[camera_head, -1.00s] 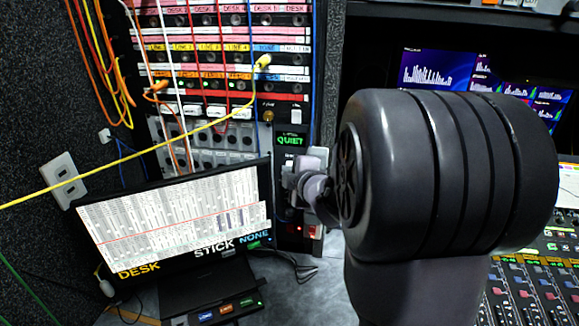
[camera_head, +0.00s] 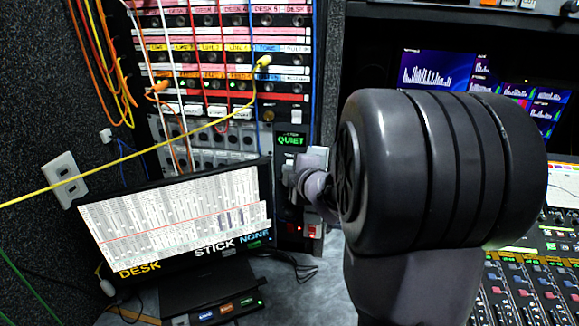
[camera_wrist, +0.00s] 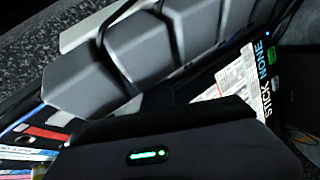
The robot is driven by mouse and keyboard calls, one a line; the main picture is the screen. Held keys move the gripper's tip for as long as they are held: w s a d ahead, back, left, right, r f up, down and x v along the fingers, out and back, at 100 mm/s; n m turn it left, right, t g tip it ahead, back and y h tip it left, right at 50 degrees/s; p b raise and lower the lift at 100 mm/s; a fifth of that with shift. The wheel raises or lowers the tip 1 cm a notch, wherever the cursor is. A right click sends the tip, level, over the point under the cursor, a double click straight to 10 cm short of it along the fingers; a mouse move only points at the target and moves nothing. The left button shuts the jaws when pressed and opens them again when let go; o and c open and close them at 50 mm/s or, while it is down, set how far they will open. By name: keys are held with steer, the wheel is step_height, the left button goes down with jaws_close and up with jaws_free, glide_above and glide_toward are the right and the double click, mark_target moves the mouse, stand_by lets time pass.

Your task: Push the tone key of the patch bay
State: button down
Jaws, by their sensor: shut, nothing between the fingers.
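The patch bay (camera_head: 225,60) stands at the upper left of the head view, with coloured label strips and plugged cords. Beside its lower right is a narrow dark unit with a green QUIET display (camera_head: 291,139). A small red light and a red-and-white key (camera_head: 315,230) show lower on this unit. I cannot read which key is the tone key. The grey end of my arm, with my gripper (camera_head: 300,178), is in front of this unit, below the display. My gripper is shut and empty. Its tips are small and partly hidden; contact cannot be told.
A tilted screen (camera_head: 175,220) marked DESK, STICK, NONE stands left of my gripper. A yellow cord (camera_head: 120,160) crosses to the patch bay. A mixing desk (camera_head: 525,290) is at right. In the wrist view, large grey blocks (camera_wrist: 140,45) fill the top.

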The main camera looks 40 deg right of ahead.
steer(key=shift+w+d+r, duration=0.15)
steer(key=shift+d+r, duration=0.15)
steer(key=shift+r, duration=0.1)
stand_by(0.6)
steer(key=s+a+b, duration=0.1)
steer(key=s+a, duration=0.1)
steer(key=s+a+f+b, duration=0.1)
steer(key=a+b, duration=0.1)
steer(key=shift+s+a+f, duration=0.15)
steer(key=shift+s+f, duration=0.05)
steer(key=shift+s, duration=0.15)
stand_by(0.5)
steer(key=s+a+f+m+g+y, duration=0.1)
steer(key=s+a+m+g+y, duration=0.2)
steer(key=s+a+m, duration=0.5)
steer(key=s+a+f+m+g+y, duration=0.1)
steer(key=s+a+m+g+y, duration=0.2)
steer(key=s+a+m, duration=0.5)
steer(key=s+a+g, duration=0.1)
steer(key=s+a, duration=0.5)
steer(key=a, duration=0.4)
steer(key=shift+a+f, duration=0.25)
steer(key=shift+a, duration=0.15)
